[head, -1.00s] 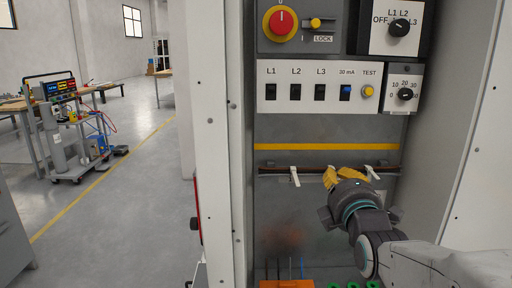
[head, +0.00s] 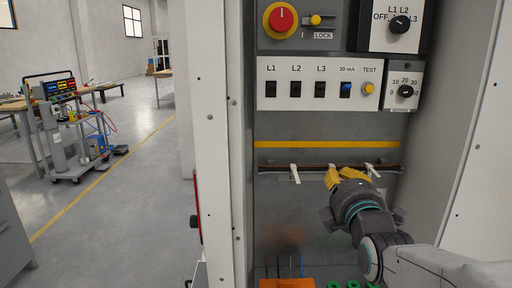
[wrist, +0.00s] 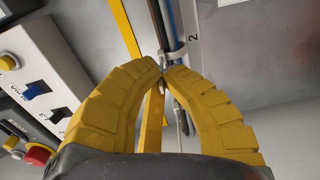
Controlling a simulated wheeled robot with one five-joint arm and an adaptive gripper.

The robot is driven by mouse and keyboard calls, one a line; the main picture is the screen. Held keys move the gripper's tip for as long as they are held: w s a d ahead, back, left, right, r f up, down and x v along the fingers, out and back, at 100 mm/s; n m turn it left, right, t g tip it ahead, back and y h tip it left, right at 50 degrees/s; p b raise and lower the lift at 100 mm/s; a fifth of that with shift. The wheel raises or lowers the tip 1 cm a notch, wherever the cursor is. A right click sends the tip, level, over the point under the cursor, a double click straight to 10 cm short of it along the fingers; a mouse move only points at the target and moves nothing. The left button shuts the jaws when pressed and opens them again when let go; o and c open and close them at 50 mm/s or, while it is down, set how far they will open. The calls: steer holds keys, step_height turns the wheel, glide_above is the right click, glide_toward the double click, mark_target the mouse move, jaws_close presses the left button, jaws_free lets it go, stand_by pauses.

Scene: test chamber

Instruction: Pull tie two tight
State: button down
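A dark cable bundle (head: 270,168) runs across the cabinet's back panel with white ties on it. The left tie (head: 295,173) and right tie (head: 372,169) show in the head view. Tie two (wrist: 176,52) is looped around the cables beside a printed 2 in the wrist view; in the head view my gripper mostly covers it. My gripper (head: 333,177) is in front of the bundle at the middle tie. Its yellow fingertips (wrist: 161,68) come together at tie two's strap; the pinched part is mostly hidden between them. Another tie (wrist: 181,118) shows behind the right finger.
A yellow strip (head: 320,145) lies above the bundle, below the switch panel (head: 320,90) and red knob (head: 282,18). Cabinet walls close in on both sides. An orange part (head: 287,283) and green rings lie at the bottom.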

steer(key=shift+s+f+b, duration=0.35)
steer(key=shift+s+f, duration=0.05)
steer(key=shift+s, duration=0.35)
steer(key=c, duration=1.5)
jaws_free()
steer(key=shift+r, duration=0.15)
steer(key=shift+o, duration=0.2)
steer(key=shift+r, duration=0.1)
steer(key=shift+s, duration=0.15)
steer(key=shift+s+b, duration=1.1)
steer(key=shift+s, duration=1.75)
